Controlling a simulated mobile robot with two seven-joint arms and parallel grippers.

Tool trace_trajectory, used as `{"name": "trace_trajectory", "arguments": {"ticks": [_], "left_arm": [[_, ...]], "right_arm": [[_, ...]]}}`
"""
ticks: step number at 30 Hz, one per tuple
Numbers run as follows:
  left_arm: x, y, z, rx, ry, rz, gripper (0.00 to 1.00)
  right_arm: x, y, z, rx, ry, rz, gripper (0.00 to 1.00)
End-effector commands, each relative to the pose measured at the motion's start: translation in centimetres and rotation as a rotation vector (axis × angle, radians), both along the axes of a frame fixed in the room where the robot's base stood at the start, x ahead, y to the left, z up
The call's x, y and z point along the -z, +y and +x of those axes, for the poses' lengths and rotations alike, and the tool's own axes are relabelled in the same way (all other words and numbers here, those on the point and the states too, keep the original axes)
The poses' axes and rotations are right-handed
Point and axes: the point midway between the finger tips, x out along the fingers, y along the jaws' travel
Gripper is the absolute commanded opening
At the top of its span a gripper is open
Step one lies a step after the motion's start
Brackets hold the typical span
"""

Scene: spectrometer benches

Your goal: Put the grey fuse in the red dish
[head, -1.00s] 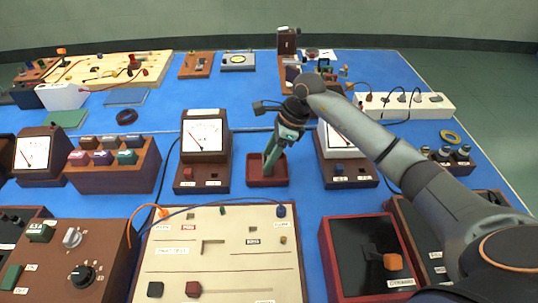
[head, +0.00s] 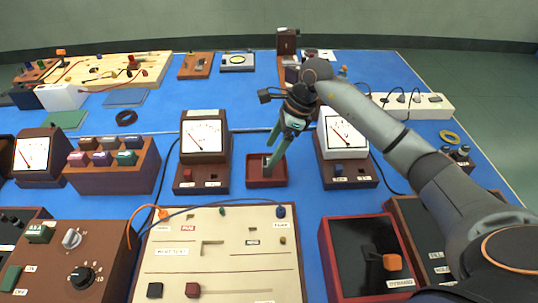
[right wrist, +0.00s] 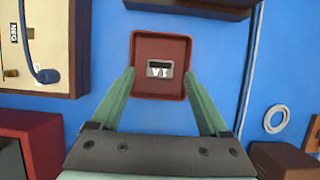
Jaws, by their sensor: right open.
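The red dish (head: 254,183), a small square tray, sits on the blue bench between two meters. It also shows in the right wrist view (right wrist: 140,94). The grey fuse (right wrist: 160,69) lies in the dish, near its middle, with a dark patch and white marking on top. My right gripper (right wrist: 160,76) is open, with its green fingers spread to either side of the fuse and apart from it. In the head view the right gripper (head: 273,160) points down at the dish and partly covers it. My left gripper is not in view.
A brown meter (head: 205,138) stands left of the dish and a white-faced meter (head: 344,135) right of it. A cream panel (head: 218,245) with an orange and a blue lead lies in front.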

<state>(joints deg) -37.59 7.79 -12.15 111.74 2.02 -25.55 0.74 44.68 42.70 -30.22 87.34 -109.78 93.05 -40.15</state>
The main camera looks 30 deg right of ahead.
Motion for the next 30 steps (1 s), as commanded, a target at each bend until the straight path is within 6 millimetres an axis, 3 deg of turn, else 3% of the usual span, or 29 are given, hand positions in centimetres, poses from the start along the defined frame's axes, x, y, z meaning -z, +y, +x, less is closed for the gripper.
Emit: {"name": "trace_trajectory", "arguments": {"ticks": [6,12,30], "left_arm": [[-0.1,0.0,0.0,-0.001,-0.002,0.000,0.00],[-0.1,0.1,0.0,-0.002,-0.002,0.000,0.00],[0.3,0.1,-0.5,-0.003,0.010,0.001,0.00]], "right_arm": [[-4.7,-1.8,-0.7,0.002,-0.005,-0.002,0.79],[-7.2,-2.7,-1.2,0.002,-0.002,-0.001,0.79],[-7.9,-2.9,-1.4,0.001,-0.001,0.001,0.79]]}}
